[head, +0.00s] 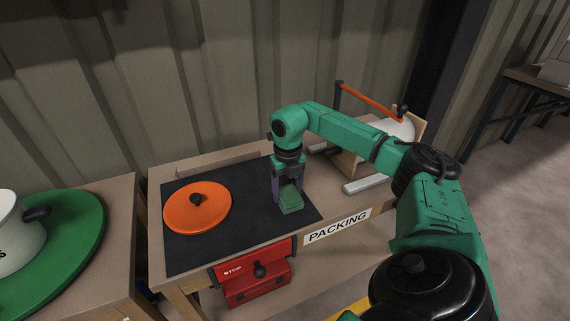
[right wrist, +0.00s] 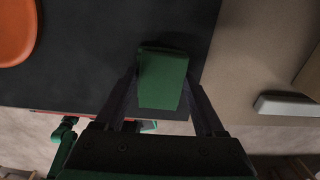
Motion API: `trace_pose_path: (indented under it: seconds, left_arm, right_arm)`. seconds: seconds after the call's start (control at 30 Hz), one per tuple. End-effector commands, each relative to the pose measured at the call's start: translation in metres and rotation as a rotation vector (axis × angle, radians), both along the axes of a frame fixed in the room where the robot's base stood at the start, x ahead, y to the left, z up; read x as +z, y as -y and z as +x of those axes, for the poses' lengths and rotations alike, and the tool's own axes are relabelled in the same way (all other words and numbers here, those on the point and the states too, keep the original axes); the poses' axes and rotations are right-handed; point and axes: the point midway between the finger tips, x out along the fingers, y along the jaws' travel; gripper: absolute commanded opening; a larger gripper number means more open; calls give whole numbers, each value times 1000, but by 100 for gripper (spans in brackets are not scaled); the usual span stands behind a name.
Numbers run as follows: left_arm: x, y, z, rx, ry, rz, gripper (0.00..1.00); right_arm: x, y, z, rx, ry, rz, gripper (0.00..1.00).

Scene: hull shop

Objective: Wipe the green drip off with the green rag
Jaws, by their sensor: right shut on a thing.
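My right gripper (head: 289,194) points down over the dark mat (head: 236,237) on the packing bench, near the mat's right part. It is shut on the green rag (head: 292,206), a small folded green block at the fingertips. In the right wrist view the rag (right wrist: 162,75) sits between the two dark fingers, over the mat close to its right edge. I cannot tell whether it touches the mat. I see no green drip in either view; the rag and gripper hide the mat beneath them. My left gripper is not in view.
An orange round lid (head: 198,208) with a black knob lies on the mat's left. A pale bar (head: 365,185) lies right of the mat. A red box (head: 257,289) is below the bench front. A green round board (head: 75,250) with a white pot (head: 18,235) is far left.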

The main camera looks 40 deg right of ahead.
Motion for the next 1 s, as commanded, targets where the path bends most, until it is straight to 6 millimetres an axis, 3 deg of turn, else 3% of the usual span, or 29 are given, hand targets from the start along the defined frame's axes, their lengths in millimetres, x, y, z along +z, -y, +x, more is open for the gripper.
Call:
trace_pose_path:
  seconds: [0.13,0.3,1.0]
  left_arm:
    - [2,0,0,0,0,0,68]
    - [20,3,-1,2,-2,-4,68]
    - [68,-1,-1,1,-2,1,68]
  right_arm:
    - [0,5,-2,0,-3,-3,19]
    - [28,8,-4,1,-1,-3,19]
    - [82,21,-10,-2,-1,-1,19]
